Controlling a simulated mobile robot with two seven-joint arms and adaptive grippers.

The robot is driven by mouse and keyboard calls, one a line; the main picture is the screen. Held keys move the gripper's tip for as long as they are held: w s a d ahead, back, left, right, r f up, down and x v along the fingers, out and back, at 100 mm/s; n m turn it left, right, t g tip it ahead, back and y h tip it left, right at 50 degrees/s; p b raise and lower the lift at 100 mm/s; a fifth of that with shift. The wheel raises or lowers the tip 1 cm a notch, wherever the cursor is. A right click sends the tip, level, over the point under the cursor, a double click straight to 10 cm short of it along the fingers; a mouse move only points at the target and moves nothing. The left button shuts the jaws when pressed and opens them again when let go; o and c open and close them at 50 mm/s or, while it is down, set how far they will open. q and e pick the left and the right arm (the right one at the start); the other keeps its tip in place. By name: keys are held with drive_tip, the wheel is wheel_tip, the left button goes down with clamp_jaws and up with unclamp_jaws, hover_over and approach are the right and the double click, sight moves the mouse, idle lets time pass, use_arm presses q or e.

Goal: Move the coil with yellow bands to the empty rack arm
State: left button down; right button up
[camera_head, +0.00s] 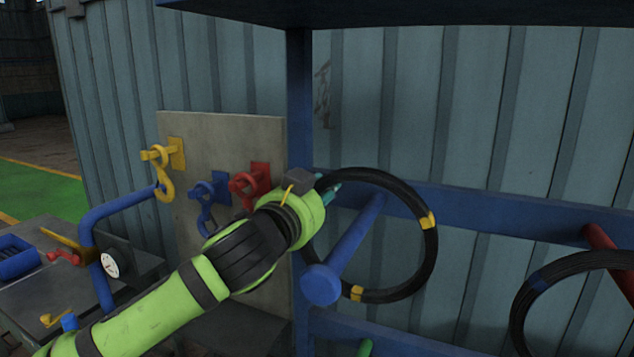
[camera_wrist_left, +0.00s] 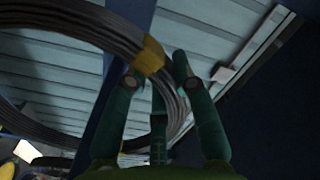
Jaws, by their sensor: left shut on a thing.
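The coil with yellow bands (camera_head: 431,251) is a black ring, seen near the middle of the head view and close up in the wrist view (camera_wrist_left: 90,28). My left gripper (camera_head: 328,192) is at its upper left and shut on it; the fingers (camera_wrist_left: 156,75) close about the coil beside a yellow band. A blue rack arm (camera_head: 347,243) shows through the ring's opening, and its round end cap (camera_head: 321,286) stands in front of the ring's lower left. Whether the coil rests on this arm I cannot tell. My right gripper is out of view.
Another black coil (camera_head: 520,312) with a blue band hangs at the right near a red rack arm (camera_head: 606,250). A green end (camera_head: 365,348) shows at the bottom. A grey panel with yellow, blue and red hooks (camera_head: 249,185) stands left, behind my arm.

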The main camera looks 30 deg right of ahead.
use_arm(q)
drive_tip(key=shift+a+f+b, duration=0.1)
drive_tip(key=shift+f+b, duration=0.35)
drive_tip(key=shift+f, duration=0.25)
drive_tip(key=r+b+v, duration=0.1)
drive_tip(key=b+v, duration=0.5)
drive_tip(key=v, duration=2.4)
drive_tip(key=shift+a+r, duration=0.2)
drive_tip(key=shift+r, duration=0.1)
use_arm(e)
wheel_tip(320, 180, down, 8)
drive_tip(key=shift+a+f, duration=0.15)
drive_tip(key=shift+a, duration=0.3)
use_arm(q)
drive_tip(key=shift+s, duration=0.15)
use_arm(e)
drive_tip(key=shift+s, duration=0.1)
